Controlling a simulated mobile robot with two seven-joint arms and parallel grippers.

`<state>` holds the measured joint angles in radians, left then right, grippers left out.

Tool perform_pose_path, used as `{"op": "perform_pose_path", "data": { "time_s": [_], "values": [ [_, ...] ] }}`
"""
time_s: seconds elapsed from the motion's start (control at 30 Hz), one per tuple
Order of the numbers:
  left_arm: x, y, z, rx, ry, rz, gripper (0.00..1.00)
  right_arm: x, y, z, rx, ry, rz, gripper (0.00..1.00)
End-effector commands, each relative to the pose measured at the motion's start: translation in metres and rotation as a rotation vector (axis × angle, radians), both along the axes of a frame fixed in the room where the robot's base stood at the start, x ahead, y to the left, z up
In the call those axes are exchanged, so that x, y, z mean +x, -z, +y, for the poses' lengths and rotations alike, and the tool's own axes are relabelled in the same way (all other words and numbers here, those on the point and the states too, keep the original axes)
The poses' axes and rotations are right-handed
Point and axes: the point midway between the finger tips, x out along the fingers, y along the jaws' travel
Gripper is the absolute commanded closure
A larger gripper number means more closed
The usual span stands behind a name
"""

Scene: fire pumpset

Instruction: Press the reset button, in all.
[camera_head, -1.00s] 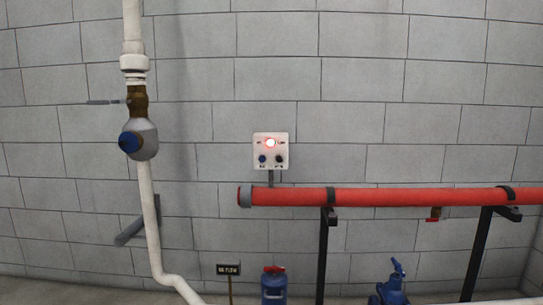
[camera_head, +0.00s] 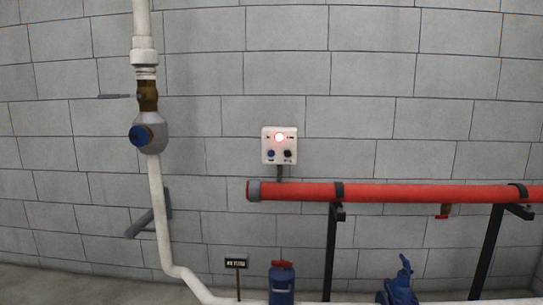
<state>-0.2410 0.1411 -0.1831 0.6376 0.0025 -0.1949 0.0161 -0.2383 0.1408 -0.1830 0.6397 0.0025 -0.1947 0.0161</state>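A small white control box (camera_head: 266,146) is mounted on the grey block wall, near the middle of the head view. A round lamp (camera_head: 279,137) on it glows red-white. Below the lamp are two small round controls, a blue one (camera_head: 271,154) on the left and a black one (camera_head: 288,154) on the right. Their labels are too small to read, so I cannot tell which is the reset button. Neither of my grippers is in view.
A red horizontal pipe (camera_head: 400,193) on black supports (camera_head: 331,245) runs below the box to the right. A white pipe (camera_head: 157,205) with a blue-capped valve stands left. A blue cylinder (camera_head: 281,284), a blue valve (camera_head: 399,287) and a small sign (camera_head: 236,264) are low in front.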

Motion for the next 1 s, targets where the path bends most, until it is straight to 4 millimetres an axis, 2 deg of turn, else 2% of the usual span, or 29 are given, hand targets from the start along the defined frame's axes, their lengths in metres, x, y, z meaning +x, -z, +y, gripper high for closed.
{"op": "perform_pose_path", "data": {
  "time_s": [0.03, 0.2, 0.23, 1.0],
  "values": [
    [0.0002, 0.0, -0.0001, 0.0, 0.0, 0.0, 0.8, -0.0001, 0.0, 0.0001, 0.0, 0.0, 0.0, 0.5],
    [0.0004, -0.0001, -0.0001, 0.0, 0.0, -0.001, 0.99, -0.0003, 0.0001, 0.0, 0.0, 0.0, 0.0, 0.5],
    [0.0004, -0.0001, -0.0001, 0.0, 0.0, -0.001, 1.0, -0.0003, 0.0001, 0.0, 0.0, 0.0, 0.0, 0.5],
    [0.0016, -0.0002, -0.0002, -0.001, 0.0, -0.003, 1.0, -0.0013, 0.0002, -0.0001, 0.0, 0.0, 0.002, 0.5]
  ]
}}
